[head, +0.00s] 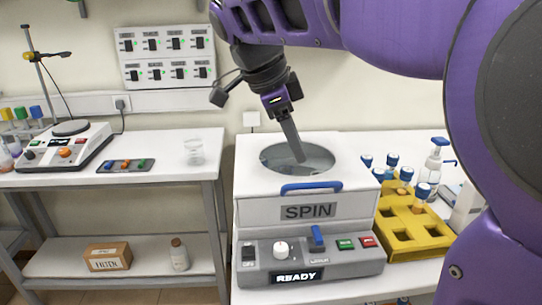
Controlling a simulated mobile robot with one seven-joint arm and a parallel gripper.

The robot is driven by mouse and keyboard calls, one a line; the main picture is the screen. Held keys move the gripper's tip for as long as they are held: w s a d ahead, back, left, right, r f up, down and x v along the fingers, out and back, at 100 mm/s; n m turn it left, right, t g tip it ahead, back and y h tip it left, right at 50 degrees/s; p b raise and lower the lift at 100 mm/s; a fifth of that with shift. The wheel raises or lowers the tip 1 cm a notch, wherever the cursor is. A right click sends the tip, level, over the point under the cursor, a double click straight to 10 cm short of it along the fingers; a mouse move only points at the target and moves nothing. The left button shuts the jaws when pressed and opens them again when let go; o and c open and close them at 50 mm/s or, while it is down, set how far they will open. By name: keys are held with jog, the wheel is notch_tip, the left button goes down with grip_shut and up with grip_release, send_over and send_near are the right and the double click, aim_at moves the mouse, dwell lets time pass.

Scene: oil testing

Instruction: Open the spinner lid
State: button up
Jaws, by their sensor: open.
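The spinner (254,212) is a white box marked SPIN on the table at the centre. Its lid (256,182) looks flat and closed on top, with a round grey see-through window (318,167). A blue handle (311,187) sits at the lid's front edge. My gripper (299,157) points down over the window, behind the handle and apart from it. Its fingers are seen edge-on, so the gap between them is hidden; it is open and holds nothing visible. Whether the fingertips touch the window cannot be told.
The spinner's front panel (257,277) has a knob, a blue lever (317,238), green and red buttons and a READY display. A yellow rack (425,227) with blue-capped tubes stands close on the right. A glass beaker (196,150) stands on the left table.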

aim_at(313, 183)
jog(key=b+x, duration=0.1)
jog(key=x, duration=0.9)
grip_shut()
jog(key=shift+a+r, duration=0.1)
dwell(1.1)
